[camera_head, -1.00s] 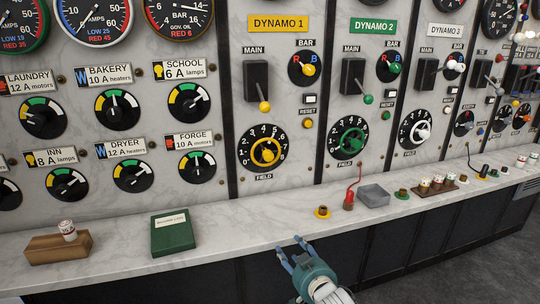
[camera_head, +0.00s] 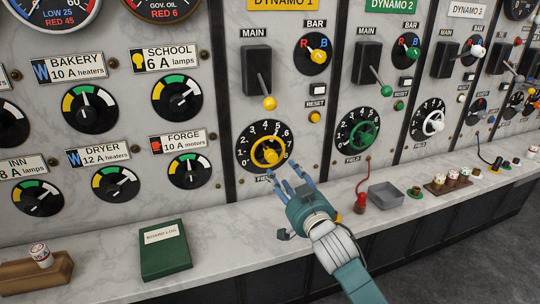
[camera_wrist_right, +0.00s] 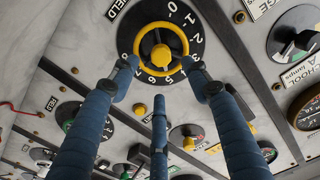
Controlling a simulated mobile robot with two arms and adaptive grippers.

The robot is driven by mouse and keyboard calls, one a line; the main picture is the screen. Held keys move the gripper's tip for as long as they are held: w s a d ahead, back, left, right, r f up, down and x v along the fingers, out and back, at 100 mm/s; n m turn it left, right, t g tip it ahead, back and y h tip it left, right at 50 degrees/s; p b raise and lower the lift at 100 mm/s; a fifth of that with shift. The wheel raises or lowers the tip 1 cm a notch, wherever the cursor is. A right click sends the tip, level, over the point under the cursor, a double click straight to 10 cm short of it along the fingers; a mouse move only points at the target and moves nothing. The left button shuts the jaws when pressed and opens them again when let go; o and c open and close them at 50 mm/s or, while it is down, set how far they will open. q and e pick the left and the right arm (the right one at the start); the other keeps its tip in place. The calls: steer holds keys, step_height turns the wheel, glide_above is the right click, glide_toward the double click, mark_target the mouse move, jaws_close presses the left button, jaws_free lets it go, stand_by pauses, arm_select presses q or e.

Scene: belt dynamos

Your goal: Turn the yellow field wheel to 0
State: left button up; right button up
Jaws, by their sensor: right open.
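The yellow field wheel (camera_head: 267,152) sits on a black numbered dial under DYNAMO 1. In the right wrist view the wheel (camera_wrist_right: 160,52) is at the top, with a yellow rim, a hub and the figures 0 to 8 around it. I cannot tell for certain which figure it is set to. My right gripper (camera_head: 291,182) is just below and to the right of the wheel, fingers pointing up at it. Its blue fingers are spread and empty, apart from the wheel in the head view. The left gripper is not in view.
The green field wheel (camera_head: 358,131) is to the right.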

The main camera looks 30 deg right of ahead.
mark_target(273, 159)
steer(key=x, duration=0.2)
steer(key=p+x, duration=0.1)
steer(key=x, duration=0.2)
steer(key=shift+w+d+r, duration=0.1)
steer(key=shift+w+r, duration=0.2)
steer(key=shift+w, duration=0.1)
steer(key=x, duration=0.2)
steer(key=shift+w+f+p, duration=0.2)
steer(key=shift+w+p, duration=0.1)
steer(key=shift+p, duration=0.05)
steer(key=shift+w+d, duration=0.1)
steer(key=shift+w, duration=0.3)
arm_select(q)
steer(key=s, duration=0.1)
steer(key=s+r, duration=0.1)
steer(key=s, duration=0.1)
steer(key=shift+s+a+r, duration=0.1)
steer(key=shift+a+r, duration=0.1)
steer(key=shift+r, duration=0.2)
arm_select(e)
steer(key=c, duration=1.1)
